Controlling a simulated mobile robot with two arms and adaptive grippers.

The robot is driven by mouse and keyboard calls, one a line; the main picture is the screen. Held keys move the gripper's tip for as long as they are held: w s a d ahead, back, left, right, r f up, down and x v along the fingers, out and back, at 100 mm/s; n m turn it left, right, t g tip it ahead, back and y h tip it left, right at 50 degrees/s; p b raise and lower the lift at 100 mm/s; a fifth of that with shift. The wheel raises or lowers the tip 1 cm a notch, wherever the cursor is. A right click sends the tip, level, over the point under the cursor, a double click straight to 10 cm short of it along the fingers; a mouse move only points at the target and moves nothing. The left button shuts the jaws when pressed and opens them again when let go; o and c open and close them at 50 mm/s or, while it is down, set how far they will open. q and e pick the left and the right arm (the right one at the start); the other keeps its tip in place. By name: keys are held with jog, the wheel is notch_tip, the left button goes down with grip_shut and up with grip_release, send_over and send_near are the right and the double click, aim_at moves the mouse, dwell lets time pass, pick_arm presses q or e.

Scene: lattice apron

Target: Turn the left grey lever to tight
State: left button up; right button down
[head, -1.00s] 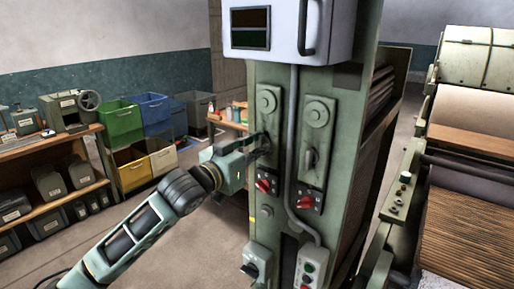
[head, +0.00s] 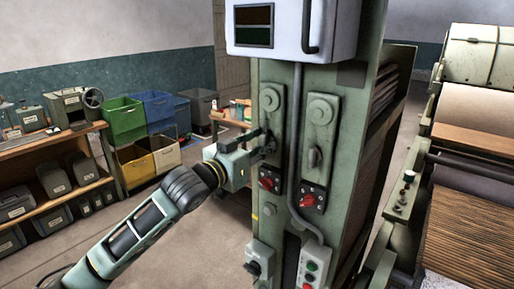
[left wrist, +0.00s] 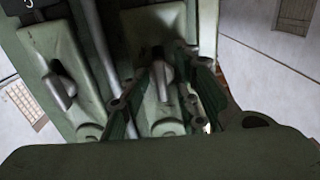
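The left grey lever (head: 271,146) sits on the left green plate of the machine column, partly hidden by my gripper. In the left wrist view the lever (left wrist: 163,82) stands between my fingers. My left gripper (head: 262,143) is at the lever from the left. Its fingers (left wrist: 170,75) look parted, one on each side of the lever; I cannot tell whether they touch it. The right grey lever (head: 314,158) hangs downward on the right plate, and shows at the left of the wrist view (left wrist: 60,92). The word tight is not readable. My right gripper is out of view.
Red rotary switches (head: 268,183) (head: 307,200) sit below the levers. A grey conduit (head: 294,140) runs between the plates. A white box (head: 283,25) juts out above. A push-button box (head: 311,264) is below. Shelves and bins (head: 124,118) stand at the left.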

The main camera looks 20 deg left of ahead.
pick_arm(q)
jog(key=v, duration=1.2)
jog(key=shift+r, duration=0.1)
jog(key=shift+w+a, duration=0.1)
